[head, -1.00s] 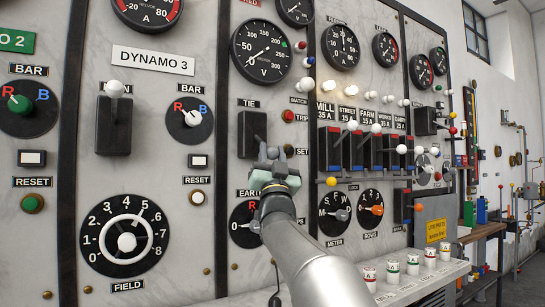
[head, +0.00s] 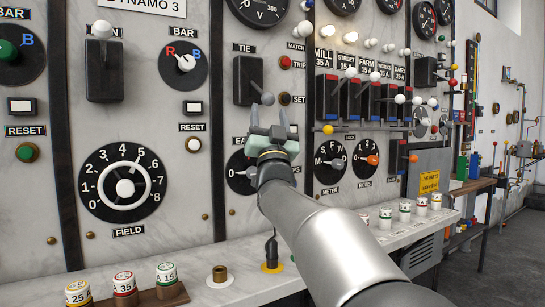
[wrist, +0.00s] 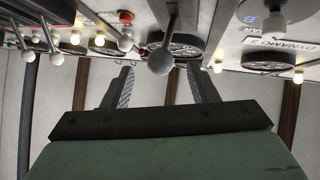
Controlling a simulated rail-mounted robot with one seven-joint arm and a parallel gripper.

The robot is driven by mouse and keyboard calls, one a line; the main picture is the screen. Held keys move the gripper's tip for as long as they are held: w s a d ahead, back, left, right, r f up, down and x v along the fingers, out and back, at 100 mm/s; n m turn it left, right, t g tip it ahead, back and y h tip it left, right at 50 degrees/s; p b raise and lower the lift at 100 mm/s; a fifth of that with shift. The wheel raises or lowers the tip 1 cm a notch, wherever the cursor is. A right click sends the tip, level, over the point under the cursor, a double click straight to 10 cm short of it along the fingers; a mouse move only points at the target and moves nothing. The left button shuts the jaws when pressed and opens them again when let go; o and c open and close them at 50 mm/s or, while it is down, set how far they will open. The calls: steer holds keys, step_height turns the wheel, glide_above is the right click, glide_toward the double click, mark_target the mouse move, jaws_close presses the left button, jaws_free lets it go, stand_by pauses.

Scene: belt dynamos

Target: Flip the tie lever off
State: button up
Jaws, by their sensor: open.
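The tie lever is a black switch box (head: 244,93) under the TIE label (head: 244,48) on the marble panel. Its grey ball knob (head: 267,98) sticks out toward me near the box's lower right. My gripper (head: 269,113) is just below the knob, with its fingers apart and pointing up. In the wrist view the knob (wrist: 160,61) lies in line with the gap between the two fingers, near the tips. I cannot tell whether either finger touches it. Part of the dial below is hidden behind my gripper.
Red trip (head: 285,62) and dark set (head: 285,99) buttons are close on the right. A row of knobbed feeder switches (head: 350,98) stands farther right. Below, a shelf (head: 215,290) carries several labelled fuses (head: 124,284). Open space lies in front of the panel.

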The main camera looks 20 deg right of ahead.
steer(key=v, duration=1.2)
steer(key=shift+b, duration=0.4)
steer(key=shift+f, duration=0.1)
steer(key=s+a+f+n+g+y+p, duration=0.1)
steer(key=a+f+n+g+y+p, duration=0.4)
steer(key=f+g+p, duration=0.8)
steer(key=s+a+f+g+y+p, duration=0.1)
steer(key=s+a+f+g+p, duration=0.1)
steer(key=s+g+p, duration=0.5)
steer(key=s+a+f+n+g+p, duration=0.1)
steer(key=s+g+p, duration=0.6)
steer(key=s, duration=1.2)
steer(key=a+f+p, duration=0.1)
steer(key=p, duration=0.2)
steer(key=shift+s+y, duration=0.15)
steer(key=shift+y, duration=0.25)
